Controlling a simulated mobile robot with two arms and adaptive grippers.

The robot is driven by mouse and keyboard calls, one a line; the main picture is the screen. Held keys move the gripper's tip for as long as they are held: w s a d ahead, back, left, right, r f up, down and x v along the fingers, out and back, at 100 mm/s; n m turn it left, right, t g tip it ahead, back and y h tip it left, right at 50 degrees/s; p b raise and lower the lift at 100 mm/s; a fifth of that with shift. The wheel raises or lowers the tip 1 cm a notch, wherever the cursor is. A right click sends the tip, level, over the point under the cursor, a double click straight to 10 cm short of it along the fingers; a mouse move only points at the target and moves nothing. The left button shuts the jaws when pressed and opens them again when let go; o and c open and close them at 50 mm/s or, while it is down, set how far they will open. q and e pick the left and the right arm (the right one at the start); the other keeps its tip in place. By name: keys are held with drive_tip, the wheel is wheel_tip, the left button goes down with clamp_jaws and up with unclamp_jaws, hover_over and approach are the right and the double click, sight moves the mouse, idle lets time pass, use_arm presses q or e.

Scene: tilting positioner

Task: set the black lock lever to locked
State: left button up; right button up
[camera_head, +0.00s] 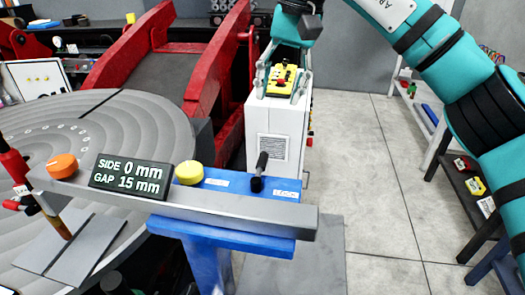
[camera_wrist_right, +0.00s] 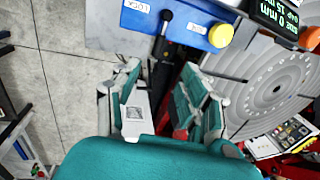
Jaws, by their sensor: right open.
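The black lock lever (camera_head: 261,170) stands on the blue bracket (camera_head: 238,190), between two white labels, near upright with its top leaning slightly right in the head view. It also shows in the right wrist view (camera_wrist_right: 163,28), where the label on the left (camera_wrist_right: 137,6) reads LOCK. That is the right-hand label (camera_head: 285,194) in the head view. My right gripper (camera_head: 281,88) is open and empty, beyond the lever in the head view, in front of the white cabinet. Its spread fingers show in the right wrist view (camera_wrist_right: 165,95), apart from the lever. My left gripper is out of view.
The round grey table (camera_head: 95,125) lies left. The white cabinet (camera_head: 276,125) stands behind. Open floor (camera_head: 375,200) lies right.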

sight(262, 163)
drive_tip(key=a+f+p, duration=0.1)
drive_tip(key=f, duration=0.4)
drive_tip(key=a+f+p, duration=0.1)
drive_tip(key=f, duration=0.4)
drive_tip(key=a+f+p, duration=0.1)
drive_tip(key=f, duration=0.4)
drive_tip(key=shift+s+p, duration=0.1)
drive_tip(key=shift+p, duration=0.2)
drive_tip(key=shift+f, duration=0.55)
drive_tip(key=c, duration=0.9)
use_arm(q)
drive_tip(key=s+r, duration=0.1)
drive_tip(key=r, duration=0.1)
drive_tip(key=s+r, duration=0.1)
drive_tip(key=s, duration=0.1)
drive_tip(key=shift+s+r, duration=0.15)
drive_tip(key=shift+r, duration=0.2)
use_arm(e)
clamp_jaws()
